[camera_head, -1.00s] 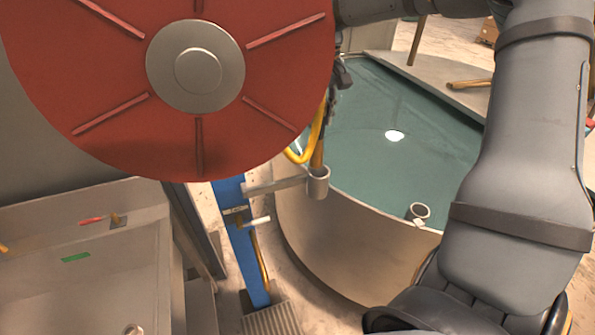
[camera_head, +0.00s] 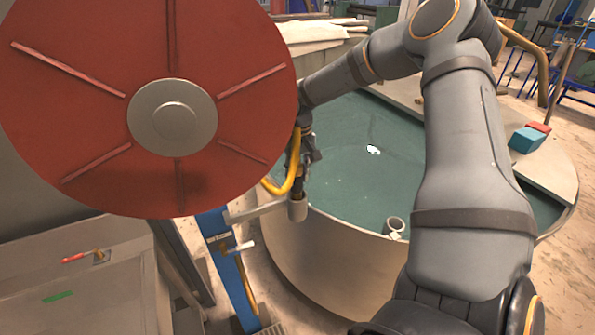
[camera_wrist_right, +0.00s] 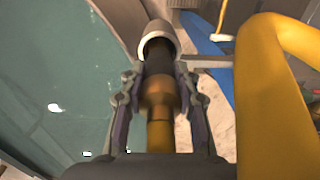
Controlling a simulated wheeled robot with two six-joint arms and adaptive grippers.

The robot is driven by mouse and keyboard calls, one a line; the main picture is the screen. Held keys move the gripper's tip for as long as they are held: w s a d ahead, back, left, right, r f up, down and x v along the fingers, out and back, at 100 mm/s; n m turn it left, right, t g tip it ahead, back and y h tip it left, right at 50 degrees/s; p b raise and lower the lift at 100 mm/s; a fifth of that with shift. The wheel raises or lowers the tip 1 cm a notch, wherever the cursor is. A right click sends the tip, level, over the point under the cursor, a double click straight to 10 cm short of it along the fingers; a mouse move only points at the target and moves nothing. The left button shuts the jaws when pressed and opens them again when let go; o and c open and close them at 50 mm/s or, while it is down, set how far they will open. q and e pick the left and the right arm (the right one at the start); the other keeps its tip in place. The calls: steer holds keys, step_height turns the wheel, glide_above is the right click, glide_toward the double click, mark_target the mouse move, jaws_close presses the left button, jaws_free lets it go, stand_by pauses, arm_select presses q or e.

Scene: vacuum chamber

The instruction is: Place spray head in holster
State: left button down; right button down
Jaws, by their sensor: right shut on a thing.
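My right gripper (camera_head: 305,150) is shut on the spray head (camera_head: 297,172), a brass and black piece below the curved yellow hose. In the right wrist view the spray head (camera_wrist_right: 160,92) sits between the two fingers (camera_wrist_right: 163,85) of that gripper. The holster (camera_head: 298,209) is a small grey cup on a bracket at the blue post. The spray head stands roughly upright with its lower end at the cup's mouth. In the right wrist view its dark end overlaps the pale holster rim (camera_wrist_right: 160,35); how deep it sits is hidden. My left gripper is out of view.
A large red reel (camera_head: 80,120) fills the upper left, close to the gripper. A round tank (camera_head: 330,255) with a teal top stands behind the holster, with a short pipe stub (camera_head: 395,228) at its rim. The yellow hose (camera_wrist_right: 265,90) runs beside the gripper.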

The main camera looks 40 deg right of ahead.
steer(key=shift+w+f, duration=0.15)
steer(key=c, duration=1.3)
jaws_free()
steer(key=o, duration=0.3)
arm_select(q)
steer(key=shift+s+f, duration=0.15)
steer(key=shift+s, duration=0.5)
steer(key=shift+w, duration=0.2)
arm_select(e)
steer(key=shift+r+b, duration=0.4)
steer(key=shift+r, duration=0.05)
steer(key=r+b, duration=0.2)
steer(key=r, duration=0.3)
steer(key=r+b, duration=0.1)
steer(key=r, duration=0.4)
steer(key=shift+s+r+b, duration=0.2)
steer(key=shift+r+b, duration=0.05)
steer(key=shift+b, duration=0.1)
steer(key=shift+w+r, duration=0.1)
steer(key=shift+r, duration=0.35)
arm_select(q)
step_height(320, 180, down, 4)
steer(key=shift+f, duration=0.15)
